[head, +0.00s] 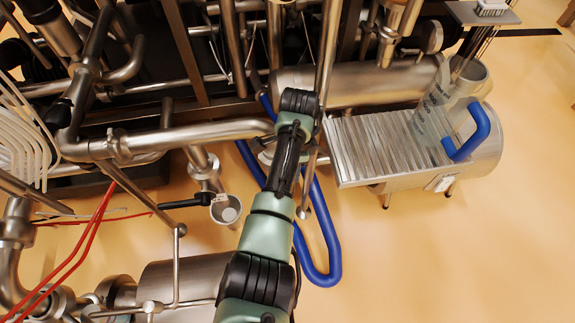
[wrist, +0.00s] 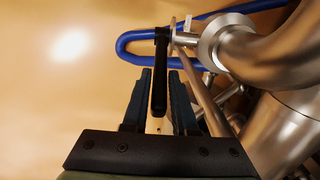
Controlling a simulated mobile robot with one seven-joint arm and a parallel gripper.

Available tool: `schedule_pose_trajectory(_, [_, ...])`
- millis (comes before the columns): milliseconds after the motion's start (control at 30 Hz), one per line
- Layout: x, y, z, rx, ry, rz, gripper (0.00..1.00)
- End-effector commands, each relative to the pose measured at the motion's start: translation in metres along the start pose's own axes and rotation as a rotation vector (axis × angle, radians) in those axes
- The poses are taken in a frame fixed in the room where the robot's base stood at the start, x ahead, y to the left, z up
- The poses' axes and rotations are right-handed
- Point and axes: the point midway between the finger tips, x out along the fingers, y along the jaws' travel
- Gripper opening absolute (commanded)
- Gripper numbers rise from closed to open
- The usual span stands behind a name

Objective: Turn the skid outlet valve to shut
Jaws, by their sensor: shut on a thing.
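In the wrist view the black valve lever (wrist: 161,50) runs between the two dark fingers of my gripper (wrist: 160,78). My gripper is shut on this lever. The lever's far end meets the steel valve fitting (wrist: 178,36), which sits beside a round pipe flange (wrist: 210,43). In the head view my arm covers the lever and most of this valve, and my gripper's fingers cannot be made out there.
A blue hose (head: 331,255) loops on the floor close to my arm; it also passes behind the lever in the wrist view (wrist: 126,45). Thick steel pipe (head: 215,133) crowds the area. Another black-handled valve (head: 203,199) stands left. Open floor (head: 420,265) lies right.

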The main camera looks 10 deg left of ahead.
Motion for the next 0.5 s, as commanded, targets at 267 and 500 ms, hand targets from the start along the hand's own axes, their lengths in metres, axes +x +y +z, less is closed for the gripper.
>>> schedule_pose_trajectory(267, [0.0031,-0.0005,-0.0078,0.0,-0.095,0.0,0.0])
schedule_pose_trajectory(500, [0.0037,-0.0005,-0.0088,-0.001,-0.111,0.0,0.0])
